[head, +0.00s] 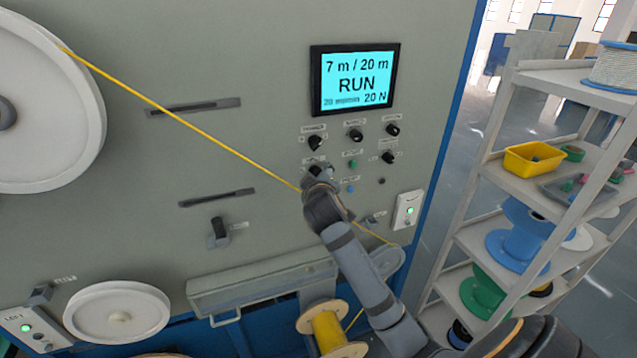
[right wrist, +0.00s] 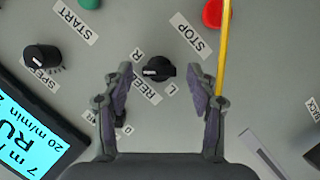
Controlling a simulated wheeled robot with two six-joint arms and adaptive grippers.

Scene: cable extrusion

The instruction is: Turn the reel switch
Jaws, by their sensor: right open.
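The reel switch (right wrist: 158,69) is a small black knob with a white pointer mark, labelled REEL, with R and L beside it, on the grey panel. In the right wrist view it sits between the fingertips of my right gripper (right wrist: 160,85), with a clear gap on each side. The gripper is open and empty. The pointer is toward the R side. In the head view my right gripper (head: 318,182) is in front of the panel below the screen, and I cannot make out the reel switch there. My left gripper is not in view.
A screen (head: 355,79) reads 7 m / 20 m, RUN. A taut yellow cable (head: 180,118) runs from a white reel (head: 45,110) past my right gripper. A speed knob (right wrist: 42,58) and a red stop button (right wrist: 212,12) are nearby. A shelf (head: 530,75) stands right.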

